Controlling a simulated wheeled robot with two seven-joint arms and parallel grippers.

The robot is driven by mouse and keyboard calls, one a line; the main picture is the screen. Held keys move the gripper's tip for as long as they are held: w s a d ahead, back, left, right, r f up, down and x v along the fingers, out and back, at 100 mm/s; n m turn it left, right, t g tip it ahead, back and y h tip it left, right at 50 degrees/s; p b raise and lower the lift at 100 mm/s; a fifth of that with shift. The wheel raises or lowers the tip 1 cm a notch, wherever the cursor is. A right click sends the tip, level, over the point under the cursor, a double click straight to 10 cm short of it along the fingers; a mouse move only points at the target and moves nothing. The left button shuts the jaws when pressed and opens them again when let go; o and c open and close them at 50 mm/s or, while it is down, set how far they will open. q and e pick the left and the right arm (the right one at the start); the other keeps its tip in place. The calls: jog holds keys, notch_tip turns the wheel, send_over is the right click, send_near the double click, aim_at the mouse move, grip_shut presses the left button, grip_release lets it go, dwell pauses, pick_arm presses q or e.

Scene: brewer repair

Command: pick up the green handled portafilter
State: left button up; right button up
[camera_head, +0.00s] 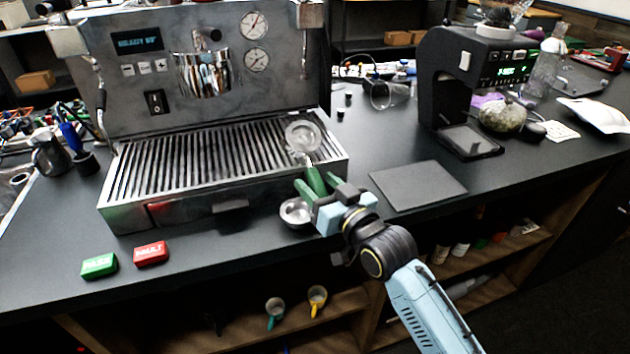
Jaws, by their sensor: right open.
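The green handled portafilter (303,138) rests on the right end of the espresso machine's slatted drip tray (130,178). Its round metal head faces up and its green handle points toward the tray's front edge. My right gripper (317,184) is open at the handle, its fingers on either side of it. The gripper hides the handle's lower end, and I cannot tell whether a finger touches it. My left gripper is not in view.
A small metal bowl (294,213) sits just below my right gripper. A green block (99,265) and a red block (151,253) lie at the counter's front left. A dark flat mat (418,186) lies to the right, with a black grinder (455,85) behind it.

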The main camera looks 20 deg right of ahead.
jog(key=shift+w, duration=0.15)
grip_shut()
dwell(0.4)
